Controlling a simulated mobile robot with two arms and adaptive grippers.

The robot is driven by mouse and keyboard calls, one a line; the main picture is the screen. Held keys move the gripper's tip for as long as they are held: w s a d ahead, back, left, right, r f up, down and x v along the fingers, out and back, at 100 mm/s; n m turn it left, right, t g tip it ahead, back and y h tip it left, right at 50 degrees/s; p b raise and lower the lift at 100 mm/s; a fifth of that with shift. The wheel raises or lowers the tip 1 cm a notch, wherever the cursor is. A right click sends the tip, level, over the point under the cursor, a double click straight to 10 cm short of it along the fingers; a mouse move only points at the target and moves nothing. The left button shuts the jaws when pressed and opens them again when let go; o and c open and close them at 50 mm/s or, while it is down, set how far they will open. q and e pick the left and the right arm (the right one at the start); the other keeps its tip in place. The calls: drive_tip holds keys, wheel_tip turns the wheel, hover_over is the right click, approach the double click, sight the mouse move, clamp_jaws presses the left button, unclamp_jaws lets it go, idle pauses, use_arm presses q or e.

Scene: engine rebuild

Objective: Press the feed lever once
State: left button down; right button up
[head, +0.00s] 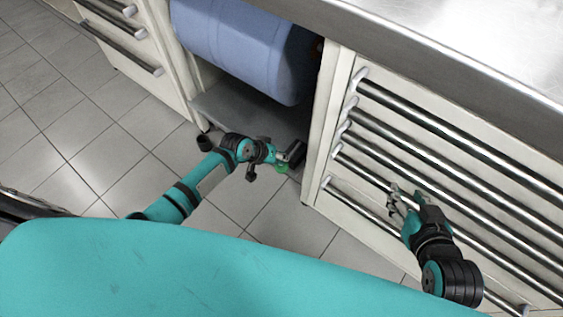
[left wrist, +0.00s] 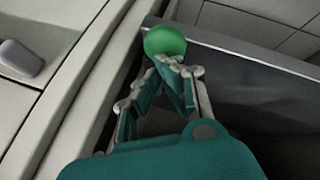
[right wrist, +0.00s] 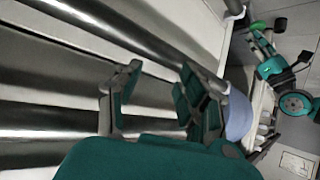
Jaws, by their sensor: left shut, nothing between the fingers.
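A round green knob (left wrist: 165,41), which looks like the feed lever's end, is just beyond my left fingertips in the left wrist view. It shows small in the head view (head: 282,168), low at the front of the open bay. My left gripper (left wrist: 178,66) is shut and empty, its tips very near or touching the knob; I cannot tell which. In the head view my left gripper (head: 287,157) partly hides the knob, and the lever's shaft is not visible. My right gripper (right wrist: 155,85) is open and empty, in front of the drawer handles.
A large blue cylinder (head: 245,45) lies in the bay above a grey shelf (head: 245,112). A drawer cabinet (head: 318,190) with long metal bar handles stands to the right, under a steel worktop (head: 480,35). Tiled floor (head: 95,150) is open at left.

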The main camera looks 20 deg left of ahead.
use_arm(q)
drive_tip(key=shift+f, duration=0.15)
use_arm(e)
drive_tip(key=shift+w+r, duration=0.2)
drive_tip(key=shift+r, duration=0.15)
use_arm(q)
drive_tip(key=shift+f, duration=0.1)
use_arm(e)
drive_tip(key=shift+w+r+t, duration=0.2)
drive_tip(key=shift+t, duration=0.1)
use_arm(q)
drive_tip(key=shift+s+f+b, duration=0.1)
drive_tip(key=shift+f+b, duration=0.2)
drive_tip(key=shift+f, duration=0.1)
use_arm(e)
drive_tip(key=shift+w+a+r+t+y, duration=0.35)
drive_tip(key=shift+w+r+t, duration=0.1)
drive_tip(key=shift+t, duration=0.15)
idle(1.1)
